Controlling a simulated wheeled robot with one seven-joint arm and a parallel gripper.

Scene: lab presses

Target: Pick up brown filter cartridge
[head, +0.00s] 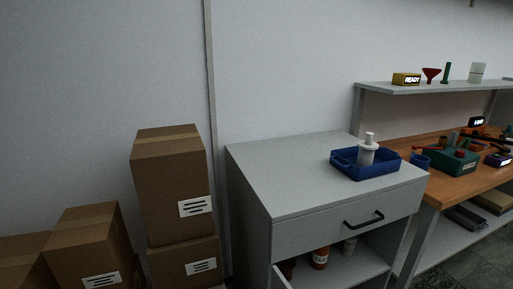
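A dark brown object (288,268) stands in shadow inside the open lower part of the grey cabinet (300,170), at the left. It may be the brown filter cartridge, but it is too dark and partly hidden to be sure. A white cartridge-like piece with a flange (367,151) stands upright in the blue tray (376,173) on the cabinet top. My gripper is not in view.
An orange-red bottle with a white label (320,258) and a pale container (349,246) are also inside the cabinet. Cardboard boxes (172,190) stand left; a cluttered wooden bench (440,193) stands right.

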